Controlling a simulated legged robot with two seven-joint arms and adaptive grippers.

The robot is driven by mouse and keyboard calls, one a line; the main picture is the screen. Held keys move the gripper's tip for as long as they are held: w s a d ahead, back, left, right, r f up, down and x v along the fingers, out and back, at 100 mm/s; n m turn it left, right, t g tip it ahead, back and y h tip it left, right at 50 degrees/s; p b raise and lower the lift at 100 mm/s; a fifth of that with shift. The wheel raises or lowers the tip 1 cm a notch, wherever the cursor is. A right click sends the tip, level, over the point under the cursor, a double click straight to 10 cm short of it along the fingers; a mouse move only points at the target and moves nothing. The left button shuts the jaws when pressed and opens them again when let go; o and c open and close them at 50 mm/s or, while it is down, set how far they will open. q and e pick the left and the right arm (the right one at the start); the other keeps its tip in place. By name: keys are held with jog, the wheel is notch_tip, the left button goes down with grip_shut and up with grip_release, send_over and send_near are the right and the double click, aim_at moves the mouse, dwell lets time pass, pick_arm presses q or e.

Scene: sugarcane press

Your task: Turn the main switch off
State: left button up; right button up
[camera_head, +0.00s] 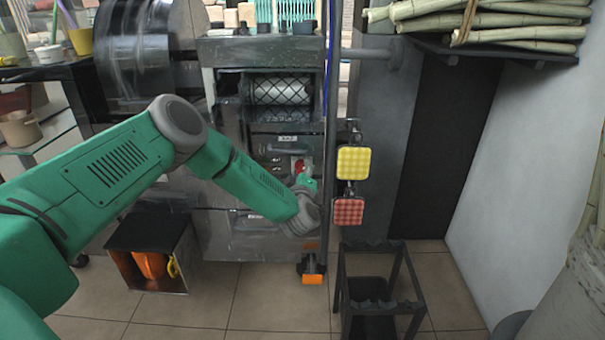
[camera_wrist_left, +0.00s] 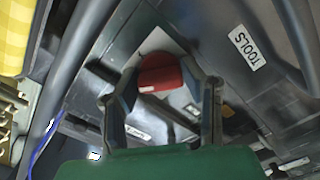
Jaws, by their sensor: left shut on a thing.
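The main switch is a red knob (camera_wrist_left: 160,74) on a light plate of the press front, seen in the left wrist view. In the head view the red knob (camera_head: 299,166) shows only in part, just above my left wrist. My left gripper (camera_wrist_left: 161,86) has its two dark fingers on either side of the knob and is shut on it. In the head view the left gripper (camera_head: 303,176) is mostly hidden by my green arm. My right gripper is in neither view.
The press (camera_head: 228,155) has a mesh-covered roller at the top. A yellow pad (camera_head: 353,162) and a red pad (camera_head: 348,211) hang to the right of the arm. A black stand (camera_head: 345,262) is on the tiled floor. Sugarcane stalks (camera_head: 515,33) lie on a shelf at upper right.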

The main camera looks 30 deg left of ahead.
pick_arm(q)
jog(key=n+b, duration=0.1)
jog(key=n, duration=0.4)
jog(key=shift+s+a+f+b, duration=0.1)
jog(key=shift+f+b, duration=0.1)
jog(key=shift+b, duration=0.15)
jog(key=shift+n+b, duration=0.35)
jog(key=shift+n, duration=0.65)
jog(key=shift+f, duration=0.1)
jog(key=o, duration=1.1)
jog(key=shift+s, duration=0.1)
jog(key=shift+o, duration=0.2)
jog(key=shift+r, duration=0.2)
jog(key=v, duration=0.7)
jog(key=shift+s+d+f, duration=0.2)
jog(key=shift+s+d, duration=0.1)
